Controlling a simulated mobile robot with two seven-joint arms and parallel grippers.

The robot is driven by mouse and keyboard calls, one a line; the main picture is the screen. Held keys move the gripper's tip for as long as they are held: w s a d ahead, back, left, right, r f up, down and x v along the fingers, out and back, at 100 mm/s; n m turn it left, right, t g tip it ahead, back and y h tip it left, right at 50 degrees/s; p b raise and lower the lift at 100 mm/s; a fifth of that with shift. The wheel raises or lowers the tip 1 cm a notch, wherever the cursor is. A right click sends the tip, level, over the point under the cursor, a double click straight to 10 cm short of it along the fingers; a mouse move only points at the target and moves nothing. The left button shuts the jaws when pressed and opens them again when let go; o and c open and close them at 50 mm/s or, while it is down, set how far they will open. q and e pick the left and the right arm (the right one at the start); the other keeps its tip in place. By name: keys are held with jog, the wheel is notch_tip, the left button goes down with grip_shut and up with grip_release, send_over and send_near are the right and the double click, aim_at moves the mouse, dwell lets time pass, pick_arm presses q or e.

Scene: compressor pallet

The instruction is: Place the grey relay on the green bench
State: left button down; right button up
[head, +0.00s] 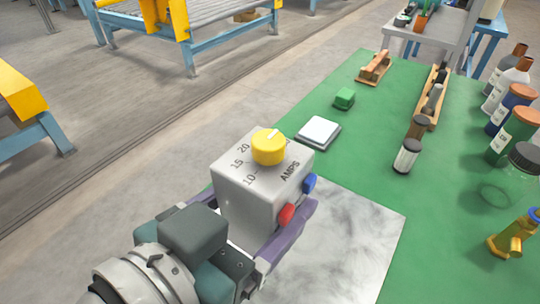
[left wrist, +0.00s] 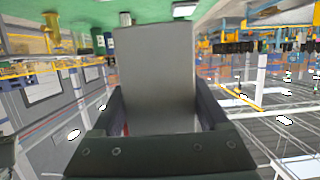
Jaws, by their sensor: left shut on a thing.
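The grey relay (head: 255,187) is a box with a yellow dial on top, AMPS markings, and a red and a blue terminal on its side. My left gripper (head: 262,222) is shut on it, with a purple finger along its right side. The other finger is mostly hidden in the head view. The left wrist view shows the relay's plain grey face (left wrist: 155,75) between the two fingers (left wrist: 160,112). The green bench (head: 375,185) lies to the right. The relay appears upright near the bench's left edge; I cannot tell whether it touches anything. My right gripper is not in view.
A marbled plate (head: 355,245) lies on the bench beside the relay. Beyond it are a white-topped square block (head: 319,131), a green block (head: 344,98) and a wooden holder (head: 374,68). Bottles (head: 512,135) line the right side. A dark-capped jar (head: 407,156) stands mid-bench.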

pick_arm(q)
notch_tip(320, 180, down, 8)
jog(key=b, duration=0.4)
jog(key=shift+f, duration=0.15)
notch_tip(320, 180, down, 4)
jog(key=b, duration=0.3)
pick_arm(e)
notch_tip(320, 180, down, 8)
pick_arm(q)
jog(key=shift+f, duration=0.1)
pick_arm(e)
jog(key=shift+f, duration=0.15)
pick_arm(q)
grip_release()
